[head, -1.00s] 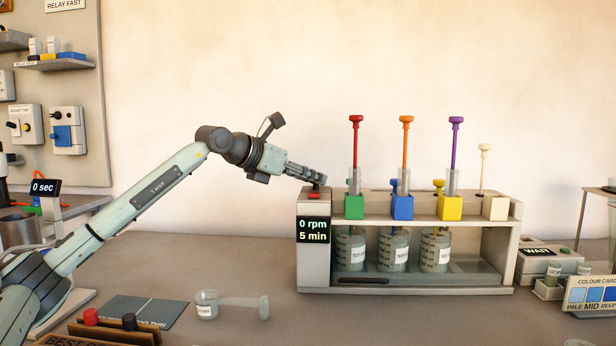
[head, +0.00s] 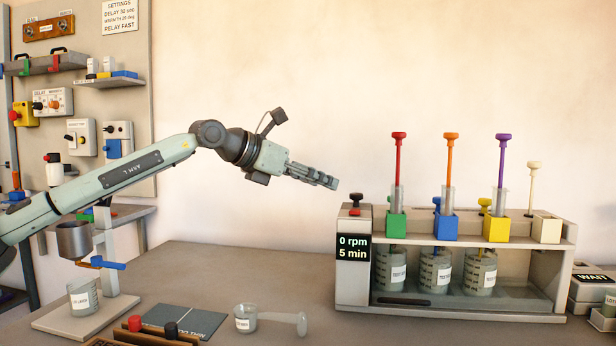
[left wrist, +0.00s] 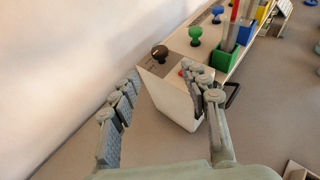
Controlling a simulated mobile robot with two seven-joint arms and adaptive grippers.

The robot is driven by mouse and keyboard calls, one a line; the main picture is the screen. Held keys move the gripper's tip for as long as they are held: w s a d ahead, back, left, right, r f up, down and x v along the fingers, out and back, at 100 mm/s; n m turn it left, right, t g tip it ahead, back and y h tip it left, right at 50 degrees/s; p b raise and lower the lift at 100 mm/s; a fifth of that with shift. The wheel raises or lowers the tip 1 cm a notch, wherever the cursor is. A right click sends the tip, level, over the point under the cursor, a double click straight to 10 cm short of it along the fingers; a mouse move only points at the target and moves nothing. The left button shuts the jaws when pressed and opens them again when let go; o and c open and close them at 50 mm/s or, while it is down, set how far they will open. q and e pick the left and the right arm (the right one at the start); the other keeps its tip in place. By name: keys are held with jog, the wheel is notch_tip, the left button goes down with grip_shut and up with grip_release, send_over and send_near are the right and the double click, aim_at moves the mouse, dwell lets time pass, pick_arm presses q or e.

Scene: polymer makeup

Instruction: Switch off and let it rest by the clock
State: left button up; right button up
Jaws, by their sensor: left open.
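The stirrer bench (head: 352,285) stands at the right in the head view. Its display (head: 354,247) reads 0 rpm and 5 min. A black knob (head: 355,197) and a red button (head: 354,211) sit on its left top end. The knob (left wrist: 160,53) also shows in the left wrist view, with the red button partly hidden behind a finger. My left gripper (head: 332,183) is open and empty, just up and left of the knob. Its spread fingers (left wrist: 160,76) show in the wrist view. My right gripper is not in view.
Green (head: 397,226), blue (head: 446,227) and yellow (head: 497,229) holders with coloured rods stand on the bench above beakers (head: 435,273). A WAIT box (head: 592,285) stands at right.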

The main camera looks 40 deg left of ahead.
pick_arm(q)
jog(key=shift+v, duration=1.15)
